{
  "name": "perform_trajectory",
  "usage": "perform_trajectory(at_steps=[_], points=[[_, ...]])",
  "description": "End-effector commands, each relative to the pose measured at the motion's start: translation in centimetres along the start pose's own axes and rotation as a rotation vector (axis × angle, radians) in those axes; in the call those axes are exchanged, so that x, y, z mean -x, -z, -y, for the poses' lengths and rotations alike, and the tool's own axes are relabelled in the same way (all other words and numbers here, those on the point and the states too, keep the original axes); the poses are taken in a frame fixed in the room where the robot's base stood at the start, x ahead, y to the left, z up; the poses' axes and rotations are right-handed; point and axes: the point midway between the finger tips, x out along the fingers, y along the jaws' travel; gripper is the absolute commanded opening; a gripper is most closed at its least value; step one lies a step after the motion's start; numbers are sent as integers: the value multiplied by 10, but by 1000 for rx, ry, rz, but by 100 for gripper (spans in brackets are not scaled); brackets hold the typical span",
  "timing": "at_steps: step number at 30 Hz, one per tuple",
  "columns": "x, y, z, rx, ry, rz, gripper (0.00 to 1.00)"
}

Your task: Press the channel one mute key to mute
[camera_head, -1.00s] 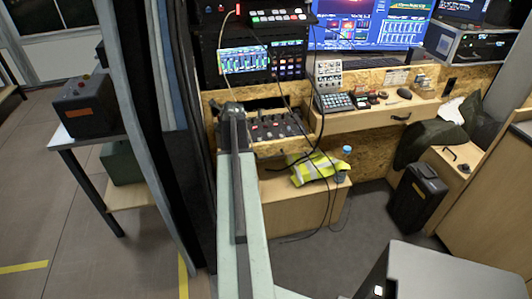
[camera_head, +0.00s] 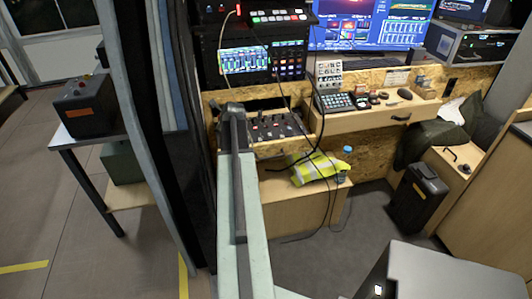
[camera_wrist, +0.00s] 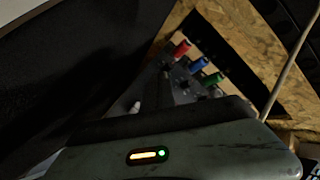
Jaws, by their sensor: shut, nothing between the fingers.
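An audio mixer (camera_head: 272,126) with rows of small knobs sits in the wooden desk recess at the left, below the rack. In the wrist view part of the mixer panel (camera_wrist: 182,84) shows, with red, blue and green knobs at its far edge. The channel one mute key cannot be made out in either view. My gripper (camera_head: 233,108) is at the mixer's left end in the head view, with its fingertips hard to make out. In the wrist view its dark housing covers the near part of the panel. I cannot tell whether it touches the panel.
A cable (camera_wrist: 288,62) hangs close on the right in the wrist view. A dark curtain (camera_head: 175,150) stands left of my arm. A keypad panel (camera_head: 336,102) is on the desk, with a yellow vest (camera_head: 318,167) on the box below.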

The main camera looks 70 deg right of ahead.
Motion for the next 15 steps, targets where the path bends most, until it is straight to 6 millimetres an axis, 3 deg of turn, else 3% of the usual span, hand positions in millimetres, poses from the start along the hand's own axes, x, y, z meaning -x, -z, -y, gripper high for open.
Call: perform_trajectory(at_steps=[15], points=[[-5, 6, -4, -1, 1, -1, 0]])
